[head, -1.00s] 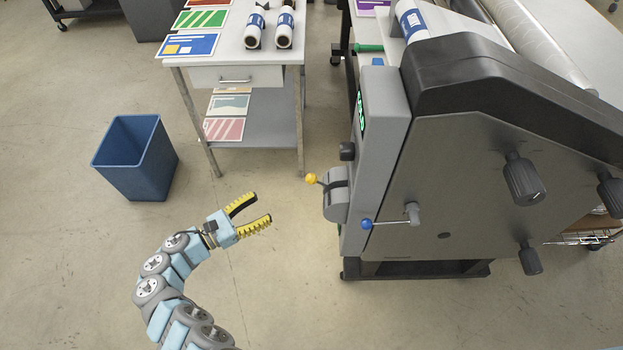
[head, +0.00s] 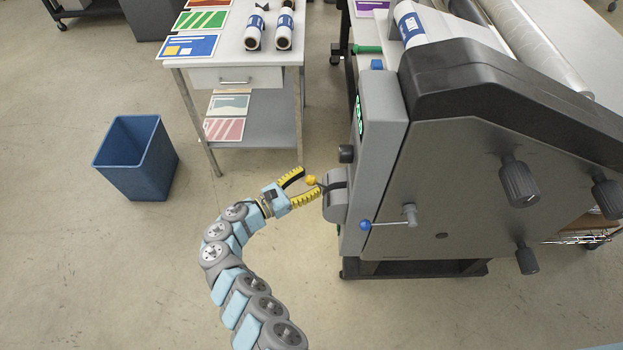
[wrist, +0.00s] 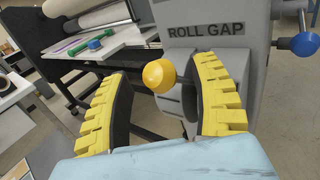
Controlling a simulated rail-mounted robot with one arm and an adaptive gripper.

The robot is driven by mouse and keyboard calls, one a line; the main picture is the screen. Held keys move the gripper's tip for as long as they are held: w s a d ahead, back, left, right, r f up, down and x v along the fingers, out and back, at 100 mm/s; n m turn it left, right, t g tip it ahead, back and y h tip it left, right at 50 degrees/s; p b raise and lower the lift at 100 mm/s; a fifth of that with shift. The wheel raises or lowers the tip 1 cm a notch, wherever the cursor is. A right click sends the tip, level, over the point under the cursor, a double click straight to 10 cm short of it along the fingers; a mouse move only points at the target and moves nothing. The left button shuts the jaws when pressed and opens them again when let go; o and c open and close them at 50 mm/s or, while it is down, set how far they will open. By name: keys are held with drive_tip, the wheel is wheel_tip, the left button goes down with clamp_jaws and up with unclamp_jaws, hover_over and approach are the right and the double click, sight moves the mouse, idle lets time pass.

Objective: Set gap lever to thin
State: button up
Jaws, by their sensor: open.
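The gap lever with its yellow ball knob (head: 311,180) sticks out of a grey housing (head: 337,196) on the laminator's end. In the wrist view the yellow knob (wrist: 159,76) stands under the "ROLL GAP" label (wrist: 206,29). My gripper (head: 305,185) is open, its yellow-padded fingers on either side of the knob. In the wrist view my gripper (wrist: 165,105) has the knob between its fingers, nearer the right one. I cannot tell whether that finger touches the knob or lever. Thin and thick marks are not readable.
A blue-knobbed handle (head: 366,225) sticks out on the laminator's near side (head: 460,180). A black knob (head: 346,153) sits above the lever housing. A table (head: 235,70) with rolls and prints stands behind. A blue bin (head: 137,160) is at the left. Floor around my arm is clear.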

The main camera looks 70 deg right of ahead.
drive_tip(key=shift+s+d, duration=0.4)
drive_tip(key=shift+d, duration=0.1)
drive_tip(key=shift+c, duration=0.3)
clamp_jaws()
drive_tip(key=shift+f, duration=0.15)
